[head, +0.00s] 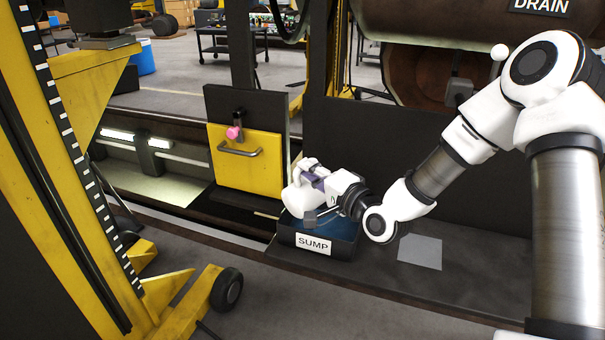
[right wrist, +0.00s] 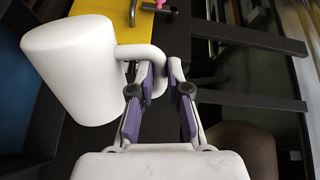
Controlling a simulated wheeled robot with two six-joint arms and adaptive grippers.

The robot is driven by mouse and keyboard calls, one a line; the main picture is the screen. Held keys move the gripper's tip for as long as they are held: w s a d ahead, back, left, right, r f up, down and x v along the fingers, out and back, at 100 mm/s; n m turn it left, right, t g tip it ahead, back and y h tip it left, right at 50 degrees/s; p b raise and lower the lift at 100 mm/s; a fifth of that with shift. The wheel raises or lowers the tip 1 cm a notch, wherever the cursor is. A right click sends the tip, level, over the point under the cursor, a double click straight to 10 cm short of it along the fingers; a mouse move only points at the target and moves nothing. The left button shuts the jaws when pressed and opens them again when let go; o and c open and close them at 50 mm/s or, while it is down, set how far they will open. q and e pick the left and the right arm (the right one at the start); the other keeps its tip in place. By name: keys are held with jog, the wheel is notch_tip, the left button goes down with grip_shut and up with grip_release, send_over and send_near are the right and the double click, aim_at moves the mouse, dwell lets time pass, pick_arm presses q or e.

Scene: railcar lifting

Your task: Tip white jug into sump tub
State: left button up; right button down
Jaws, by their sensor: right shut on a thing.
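The white jug (right wrist: 78,68) shows large in the right wrist view, with its handle between my gripper's fingers. In the head view the jug (head: 296,200) is over the sump tub, partly hidden by my gripper and looking tilted. My right gripper (right wrist: 162,75) is shut on the jug's handle; it also shows in the head view (head: 310,172). The sump tub (head: 341,246) is a dark box with a blue inside and a "SUMP" label. It stands on a dark ledge under the jug. I cannot tell whether anything pours out. My left gripper is not in view.
A yellow panel (head: 246,160) with a handle and a pink knob (head: 234,132) stands behind the tub. A grey plate (head: 420,251) lies on the ledge to the right. A yellow lifting jack (head: 170,290) with a wheel fills the left. A brown tank with a "DRAIN" sign is at upper right.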

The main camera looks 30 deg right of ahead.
jog(key=shift+w+d+r+m+p, duration=0.15)
jog(key=shift+d+r+m+p, duration=0.4)
jog(key=shift+d+m, duration=0.4)
jog(key=shift+w+d+r+m+p, duration=0.1)
jog(key=shift+d+r+m+p, duration=0.1)
jog(key=shift+d+m, duration=0.4)
jog(key=shift+w+d+r+m+p, duration=0.1)
jog(key=shift+d+r+m+p, duration=0.1)
jog(key=shift+d+m, duration=0.35)
dwell(2.1)
